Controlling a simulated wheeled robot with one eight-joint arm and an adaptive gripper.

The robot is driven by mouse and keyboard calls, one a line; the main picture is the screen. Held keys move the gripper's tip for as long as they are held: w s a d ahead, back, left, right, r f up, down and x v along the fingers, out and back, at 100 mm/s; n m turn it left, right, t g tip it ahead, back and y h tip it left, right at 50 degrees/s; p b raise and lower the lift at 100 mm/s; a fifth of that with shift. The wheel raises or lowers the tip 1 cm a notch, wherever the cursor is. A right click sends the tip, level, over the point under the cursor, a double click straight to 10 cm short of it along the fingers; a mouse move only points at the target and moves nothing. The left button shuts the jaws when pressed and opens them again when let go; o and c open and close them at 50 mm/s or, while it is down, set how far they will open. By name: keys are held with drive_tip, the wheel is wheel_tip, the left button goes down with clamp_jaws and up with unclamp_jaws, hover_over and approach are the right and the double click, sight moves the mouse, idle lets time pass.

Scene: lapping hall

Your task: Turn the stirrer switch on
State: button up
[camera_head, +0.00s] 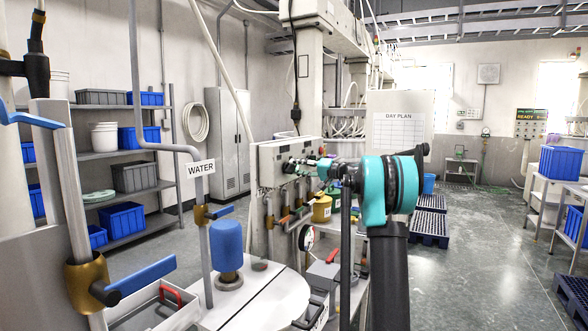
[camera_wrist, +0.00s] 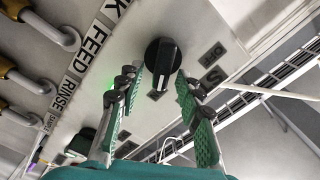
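A black rotary knob (camera_wrist: 162,62) sits on a pale panel in the wrist view, beside a small OFF plate (camera_wrist: 212,53) and a second plate starting with S (camera_wrist: 213,76). The rest of the second plate's text is hidden by a finger. My gripper (camera_wrist: 160,82) is open, with one green-padded finger on each side of the knob's near end; I cannot tell whether they touch it. In the head view my gripper (camera_head: 300,165) reaches to the front of the grey control box (camera_head: 272,165); the knob is not clear there.
A green glow (camera_wrist: 117,82) shows behind the left finger. A blue-handled valve (camera_head: 110,280) and blue cylinder (camera_head: 226,247) stand in the foreground.

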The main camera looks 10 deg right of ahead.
drive_tip(key=v, duration=1)
